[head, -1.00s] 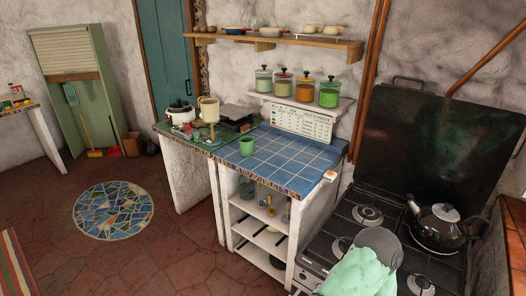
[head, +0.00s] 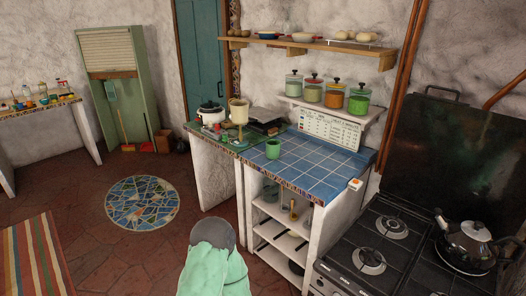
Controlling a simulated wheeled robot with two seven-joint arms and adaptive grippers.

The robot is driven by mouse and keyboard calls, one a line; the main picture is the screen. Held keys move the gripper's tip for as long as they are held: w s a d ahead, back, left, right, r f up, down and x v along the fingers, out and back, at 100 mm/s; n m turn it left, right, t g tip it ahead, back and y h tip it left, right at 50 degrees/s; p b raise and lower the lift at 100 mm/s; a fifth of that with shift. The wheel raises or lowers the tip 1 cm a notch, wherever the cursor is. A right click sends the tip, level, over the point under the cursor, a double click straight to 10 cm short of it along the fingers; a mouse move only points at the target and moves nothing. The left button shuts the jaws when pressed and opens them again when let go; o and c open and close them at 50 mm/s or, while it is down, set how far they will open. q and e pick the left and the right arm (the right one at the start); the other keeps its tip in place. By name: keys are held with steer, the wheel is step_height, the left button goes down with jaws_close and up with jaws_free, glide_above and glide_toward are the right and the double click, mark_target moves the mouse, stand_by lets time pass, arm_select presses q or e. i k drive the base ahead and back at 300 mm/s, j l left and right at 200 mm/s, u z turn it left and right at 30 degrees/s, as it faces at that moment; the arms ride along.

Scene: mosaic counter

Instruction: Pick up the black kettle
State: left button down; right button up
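The black kettle (head: 468,246) stands upright on the stove (head: 378,252) at the right of the head view. It is shiny and dark, with a pale lid and a black spout pointing up and left. Nothing is holding it. A mint-green and grey part of my own arm shows at the bottom middle, well left of the kettle. Neither gripper is in view, so I cannot see what either one is doing.
A shelf (head: 330,105) holds several jars above. A dark panel (head: 435,160) rises behind the stove. Floor is open around the round mosaic (head: 140,203).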

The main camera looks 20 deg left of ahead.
mark_target(465, 254)
steer(key=u, duration=0.75)
steer(key=z, duration=1.6)
steer(key=i+l, duration=0.1)
steer(key=l, duration=0.25)
